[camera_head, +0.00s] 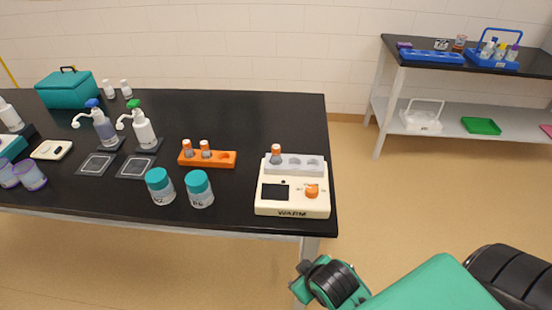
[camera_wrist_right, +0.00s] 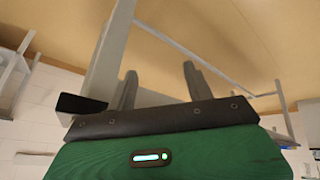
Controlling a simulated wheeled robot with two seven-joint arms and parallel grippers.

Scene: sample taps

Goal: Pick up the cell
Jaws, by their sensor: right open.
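No thing in view is marked as the cell, so I cannot tell which one it is. Small orange-capped vials are the likeliest match by size. Two orange-capped vials (camera_head: 205,149) stand upright in an orange rack (camera_head: 226,159). Another orange-capped vial (camera_head: 276,154) stands in the left hole of the grey block on the cream WARM device (camera_head: 291,203), at the table's right end. My right gripper (camera_wrist_right: 160,82) is open and empty, with its fingers apart in the wrist view. My right arm is low, off the table's front right corner. My left gripper is not in view.
The black table (camera_head: 240,120) carries two teal-lidded jars (camera_head: 199,189), two pump bottles (camera_head: 140,128), dark square pads (camera_head: 137,167) and a teal case (camera_head: 68,90). A pale table leg (camera_wrist_right: 108,60) is close to my right gripper. A second bench (camera_head: 480,60) stands back right; floor between is clear.

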